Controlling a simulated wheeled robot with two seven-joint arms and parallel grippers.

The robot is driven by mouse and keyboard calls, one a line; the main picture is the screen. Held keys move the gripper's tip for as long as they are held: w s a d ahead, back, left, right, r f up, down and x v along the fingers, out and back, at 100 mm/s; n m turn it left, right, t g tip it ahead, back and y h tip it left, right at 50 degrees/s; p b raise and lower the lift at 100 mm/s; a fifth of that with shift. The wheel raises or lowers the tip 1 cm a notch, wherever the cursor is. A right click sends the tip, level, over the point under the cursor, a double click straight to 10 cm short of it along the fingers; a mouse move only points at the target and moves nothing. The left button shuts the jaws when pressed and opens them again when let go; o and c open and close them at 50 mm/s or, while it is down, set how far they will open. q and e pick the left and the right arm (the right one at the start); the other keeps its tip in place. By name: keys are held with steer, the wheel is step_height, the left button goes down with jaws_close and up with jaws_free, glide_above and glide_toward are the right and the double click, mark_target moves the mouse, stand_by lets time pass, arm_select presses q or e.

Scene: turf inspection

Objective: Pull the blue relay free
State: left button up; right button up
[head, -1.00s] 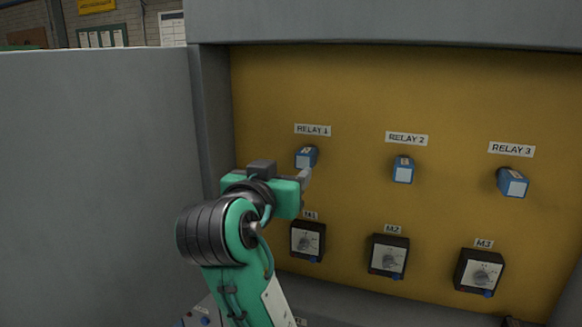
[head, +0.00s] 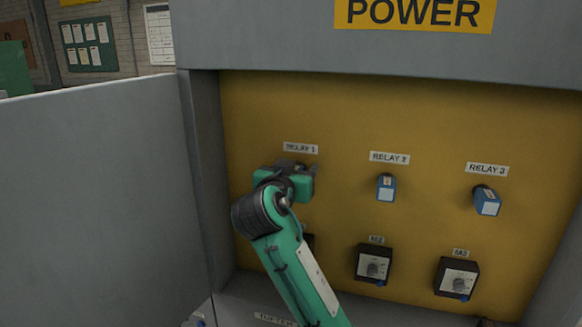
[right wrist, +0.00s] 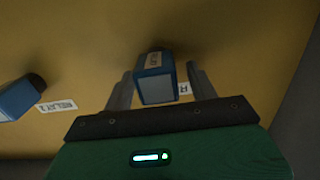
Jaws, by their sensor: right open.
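Three blue relays sit in a row on the yellow panel. The relay under the RELAY 1 label is hidden behind my right gripper (head: 310,172) in the head view. In the right wrist view a blue relay (right wrist: 155,82) stands between the two open fingers of my right gripper (right wrist: 158,75), with a gap visible on its left side. The RELAY 2 relay (head: 386,187) and the RELAY 3 relay (head: 487,201) are in plain view, both in place. My left gripper is not in view.
Black dial boxes M2 (head: 373,263) and M3 (head: 456,278) sit below the relays; another is mostly hidden by my arm. The grey cabinet wall (head: 205,180) rises at the panel's left. The panel (head: 350,110) is bare above the labels.

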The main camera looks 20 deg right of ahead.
steer(key=shift+w+d, duration=0.1)
steer(key=shift+w, duration=0.05)
steer(key=shift+c, duration=0.5)
steer(key=c, duration=1)
steer(key=shift+o, duration=1.2)
steer(key=shift+c, duration=1)
steer(key=shift+s+f, duration=0.1)
steer(key=shift+s, duration=0.1)
steer(key=shift+v, duration=0.95)
